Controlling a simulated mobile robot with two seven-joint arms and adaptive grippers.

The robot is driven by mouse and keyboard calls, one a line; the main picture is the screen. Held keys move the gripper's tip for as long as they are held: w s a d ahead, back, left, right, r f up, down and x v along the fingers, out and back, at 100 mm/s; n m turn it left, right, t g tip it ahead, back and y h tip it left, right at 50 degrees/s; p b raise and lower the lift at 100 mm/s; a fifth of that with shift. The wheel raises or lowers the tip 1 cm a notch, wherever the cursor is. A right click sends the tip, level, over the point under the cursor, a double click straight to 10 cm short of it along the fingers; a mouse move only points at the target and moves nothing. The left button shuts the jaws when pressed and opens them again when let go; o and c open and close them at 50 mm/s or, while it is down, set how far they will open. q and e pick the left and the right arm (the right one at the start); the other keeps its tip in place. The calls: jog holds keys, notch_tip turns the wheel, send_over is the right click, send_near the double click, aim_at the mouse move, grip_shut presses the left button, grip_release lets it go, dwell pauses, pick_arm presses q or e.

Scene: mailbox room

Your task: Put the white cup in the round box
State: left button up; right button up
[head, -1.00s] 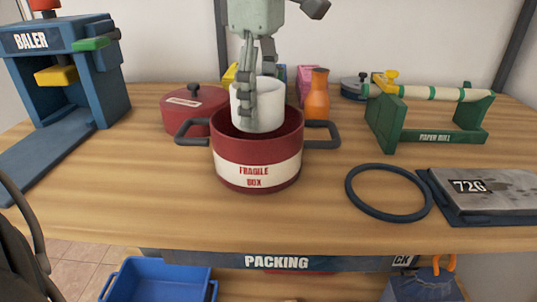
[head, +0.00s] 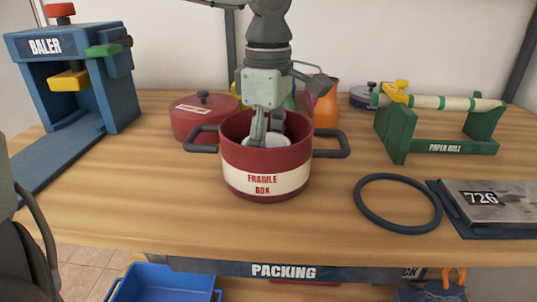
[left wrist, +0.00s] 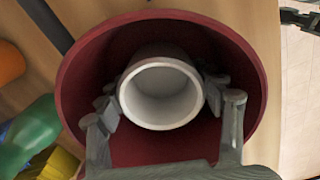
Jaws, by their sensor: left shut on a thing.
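The round box is a dark red pot labelled "FRAGILE BOX" (head: 235,160) with two grey side handles, standing open on the wooden table. The white cup (head: 262,142) is down inside it, with only its top part showing above the front rim in the head view. My left gripper (head: 266,136) reaches down into the box and is shut on the cup. In the left wrist view the cup (left wrist: 160,95) is between the fingers, mouth towards the camera, inside the red wall (left wrist: 252,65). Whether the cup touches the bottom is hidden.
The blue baler (head: 75,75) is far left. A dark ring (head: 398,203), a scale marked 726 (head: 490,205) and a green paper mill (head: 440,130) are right.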

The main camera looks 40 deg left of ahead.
pick_arm(q)
jog(key=o, duration=0.5)
jog(key=shift+o, duration=0.7)
pick_arm(e)
jog(key=shift+w+r, duration=0.1)
jog(key=shift+r, duration=0.45)
pick_arm(q)
jog(key=shift+r, duration=0.1)
pick_arm(e)
jog(key=shift+r, duration=0.1)
pick_arm(q)
jog(key=shift+r, duration=0.25)
notch_tip(320, 180, up, 12)
jog(key=shift+f+p, duration=0.25)
jog(key=shift+p, duration=0.15)
pick_arm(e)
jog(key=shift+x, duration=1.2)
